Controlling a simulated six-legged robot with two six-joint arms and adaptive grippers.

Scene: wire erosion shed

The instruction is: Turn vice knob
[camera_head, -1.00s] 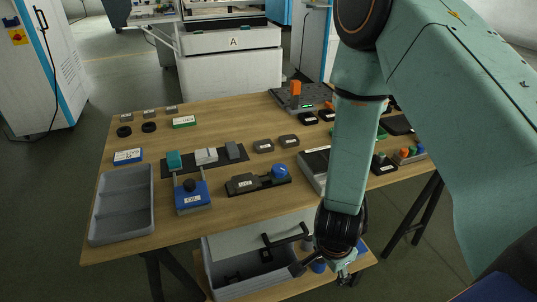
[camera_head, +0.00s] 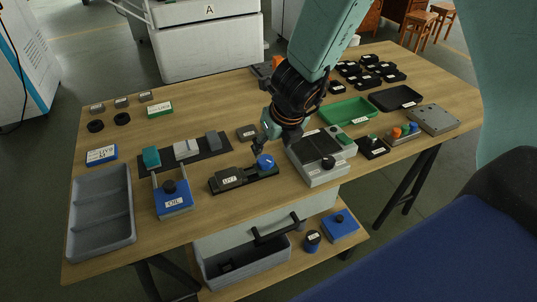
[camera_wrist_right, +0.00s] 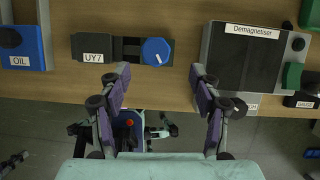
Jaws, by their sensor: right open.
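The vice (camera_head: 228,180) is a dark block labelled UY7 on a dark base, lying on the wooden table. Its round blue knob (camera_head: 265,161) is at its right end. In the right wrist view the vice (camera_wrist_right: 92,45) lies at upper left, and its knob (camera_wrist_right: 157,50) shows a white line pointing down and right. My right gripper (camera_head: 265,146) is just above and behind the knob in the head view. In the right wrist view the gripper (camera_wrist_right: 160,72) is open and empty, one finger on each side below the knob. No contact shows. My left gripper is not in view.
A grey Demagnetiser box (camera_wrist_right: 245,60) stands close to the right of the knob. A blue OIL box (camera_head: 173,203) and a grey divided tray (camera_head: 103,240) stand to the left. A green tray (camera_head: 347,111) lies farther right.

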